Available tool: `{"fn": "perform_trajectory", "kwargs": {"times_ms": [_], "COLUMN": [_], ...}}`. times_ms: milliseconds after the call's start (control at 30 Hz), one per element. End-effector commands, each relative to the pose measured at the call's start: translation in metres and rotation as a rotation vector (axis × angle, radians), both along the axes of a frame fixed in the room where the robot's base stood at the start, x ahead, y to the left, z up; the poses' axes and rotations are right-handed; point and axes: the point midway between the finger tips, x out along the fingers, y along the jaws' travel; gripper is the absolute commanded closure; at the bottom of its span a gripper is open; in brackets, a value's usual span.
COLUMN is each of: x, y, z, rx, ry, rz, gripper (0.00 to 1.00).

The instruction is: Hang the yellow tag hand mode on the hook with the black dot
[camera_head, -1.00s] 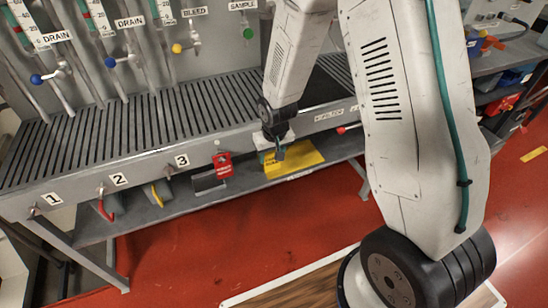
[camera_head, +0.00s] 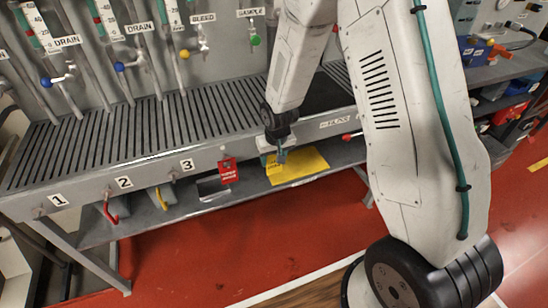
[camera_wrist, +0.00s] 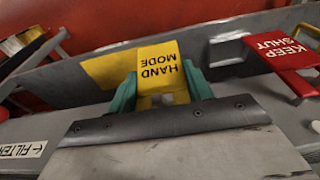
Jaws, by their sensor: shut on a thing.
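My gripper (camera_head: 279,158) is in front of the bench's front rail, right of the red tag. Its teal fingers are shut on the yellow tag (camera_wrist: 158,66), whose black words HAND MODE read upside down in the wrist view. In the head view the held tag is small and hard to separate from the yellow sheet behind it. Small hooks sit along the rail by the labels 1 (camera_head: 58,200), 2 (camera_head: 123,182) and 3 (camera_head: 187,165). I cannot make out a black dot at any of them.
A red KEEP SHUT tag (camera_wrist: 285,58) hangs on the rail; it also shows in the head view (camera_head: 228,170). A yellow sheet (camera_head: 312,164) lies on the lower shelf. Red (camera_head: 111,212) and yellow (camera_head: 161,199) handles project below the rail. The red floor in front is clear.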

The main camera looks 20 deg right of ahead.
Motion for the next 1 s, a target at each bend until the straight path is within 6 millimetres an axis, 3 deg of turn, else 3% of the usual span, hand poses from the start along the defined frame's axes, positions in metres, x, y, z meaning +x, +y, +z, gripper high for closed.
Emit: {"fn": "perform_trajectory", "kwargs": {"times_ms": [233,267,333,667,1000], "x": [0.0,0.0,0.0,0.0,-0.009], "y": [0.0,0.0,0.0,0.0,0.0], "z": [0.0,0.0,0.0,0.003,0.054], "rx": [0.0,0.0,0.0,0.0,0.0], "ry": [0.0,0.0,0.0,-0.001,-0.004], "rz": [0.0,0.0,0.0,0.0,0.0], "gripper": [0.75,0.41,0.24,0.24,0.24]}}
